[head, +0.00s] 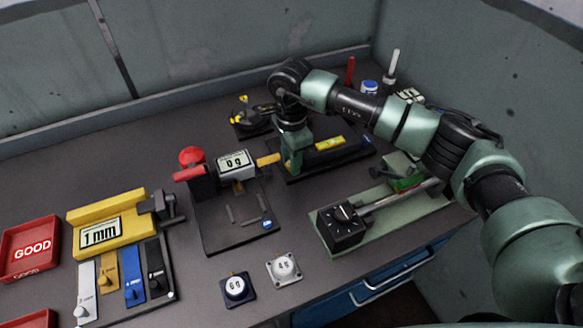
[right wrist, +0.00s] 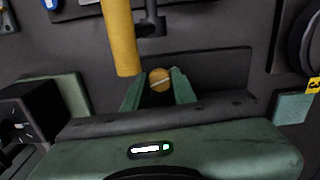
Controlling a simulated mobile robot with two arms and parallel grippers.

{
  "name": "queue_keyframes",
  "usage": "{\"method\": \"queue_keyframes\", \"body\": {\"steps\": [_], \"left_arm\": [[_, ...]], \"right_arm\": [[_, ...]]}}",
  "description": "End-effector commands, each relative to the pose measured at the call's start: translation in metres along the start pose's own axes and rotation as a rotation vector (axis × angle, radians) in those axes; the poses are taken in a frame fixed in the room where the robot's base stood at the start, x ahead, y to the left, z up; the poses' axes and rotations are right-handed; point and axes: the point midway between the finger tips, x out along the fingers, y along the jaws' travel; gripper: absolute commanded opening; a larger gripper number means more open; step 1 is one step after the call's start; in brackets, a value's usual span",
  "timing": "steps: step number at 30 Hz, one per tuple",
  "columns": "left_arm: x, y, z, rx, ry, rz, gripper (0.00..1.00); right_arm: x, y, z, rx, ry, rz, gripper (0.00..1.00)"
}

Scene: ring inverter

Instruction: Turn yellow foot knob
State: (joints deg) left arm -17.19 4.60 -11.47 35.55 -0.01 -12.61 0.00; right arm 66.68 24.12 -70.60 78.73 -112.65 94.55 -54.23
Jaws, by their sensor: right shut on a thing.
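My right gripper (head: 291,168) reaches down from the right-hand arm at the black-based device (head: 350,158) in the middle of the bench. In the right wrist view its green fingers (right wrist: 160,88) are shut on the round yellow foot knob (right wrist: 159,79), which has a pale slot line across its face. In the head view the knob is hidden behind the gripper. A yellow cylinder (head: 268,160) sticks out to the left of the gripper; a yellow cylinder (right wrist: 119,38) also stands just above the fingers in the wrist view. My left gripper is not in view.
A black dial box (head: 341,226) on a green base lies close in front right. A yellow "1 mm" gauge (head: 104,223) and red GOOD tray (head: 30,247) are farther left.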

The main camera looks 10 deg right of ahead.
Motion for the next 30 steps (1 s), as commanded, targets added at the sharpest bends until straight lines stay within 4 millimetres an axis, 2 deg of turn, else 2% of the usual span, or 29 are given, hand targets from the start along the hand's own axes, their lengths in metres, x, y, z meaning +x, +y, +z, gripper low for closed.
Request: {"method": "queue_keyframes", "body": {"steps": [1,3,12,30], "left_arm": [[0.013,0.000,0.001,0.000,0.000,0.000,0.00],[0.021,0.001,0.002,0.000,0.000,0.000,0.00],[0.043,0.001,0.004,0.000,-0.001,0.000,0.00],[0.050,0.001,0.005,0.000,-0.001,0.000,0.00]], "right_arm": [[0.006,-0.001,-0.001,-0.036,0.002,-0.004,0.00],[0.005,-0.001,-0.001,-0.087,0.002,-0.004,0.00],[0.003,-0.001,0.000,-0.259,0.001,-0.002,0.00],[-0.001,0.000,0.000,-0.331,0.000,0.000,0.00]]}}
